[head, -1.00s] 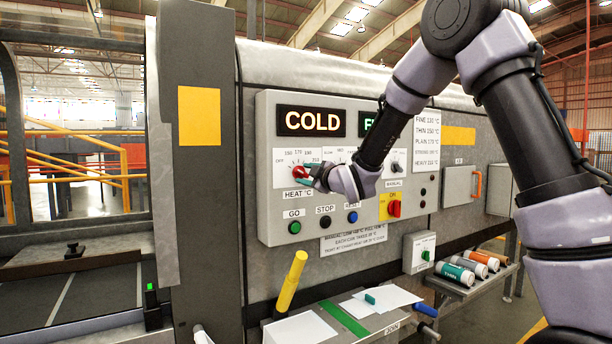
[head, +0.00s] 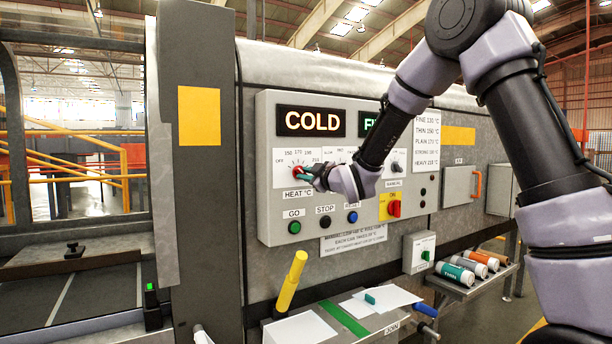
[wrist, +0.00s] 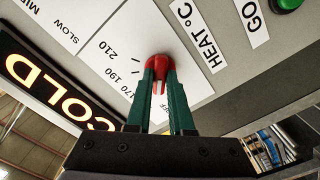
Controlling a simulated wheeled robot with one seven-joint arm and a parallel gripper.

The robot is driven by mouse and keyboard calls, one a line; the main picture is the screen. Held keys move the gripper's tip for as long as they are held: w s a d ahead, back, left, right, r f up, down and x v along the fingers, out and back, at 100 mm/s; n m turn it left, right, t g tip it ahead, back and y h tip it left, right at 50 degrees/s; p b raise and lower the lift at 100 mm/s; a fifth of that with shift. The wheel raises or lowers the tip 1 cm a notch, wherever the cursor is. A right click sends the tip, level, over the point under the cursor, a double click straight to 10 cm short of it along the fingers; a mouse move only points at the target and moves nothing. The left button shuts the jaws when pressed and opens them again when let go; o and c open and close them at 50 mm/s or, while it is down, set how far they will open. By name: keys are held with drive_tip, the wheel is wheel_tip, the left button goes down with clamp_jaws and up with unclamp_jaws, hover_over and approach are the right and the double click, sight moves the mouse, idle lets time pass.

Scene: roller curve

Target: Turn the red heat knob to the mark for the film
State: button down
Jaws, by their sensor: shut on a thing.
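The red heat knob (head: 298,172) sits on the dial plate above the HEAT °C label on the control panel. In the wrist view the red knob (wrist: 159,64) is between the green fingertips of my gripper (wrist: 160,85), which is shut on it. In the head view my gripper (head: 306,176) reaches the knob from the right. A card (head: 426,142) lists FINE 130, THIN 150, PLAIN 170, STRONG 190 and HEAVY 210 °C.
The COLD display (head: 310,121) is lit above the dial. GO, STOP and another button lie below, with a red switch (head: 393,208) on yellow at right. Several film rolls (head: 458,273) lie on a shelf at lower right, one teal. A yellow handle (head: 292,280) stands below the panel.

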drive_tip(key=m, duration=0.8)
drive_tip(key=shift+m, duration=0.4)
idle(0.4)
drive_tip(key=c, duration=0.8)
unclamp_jaws()
drive_tip(key=v, duration=1.1)
drive_tip(key=shift+w, duration=0.1)
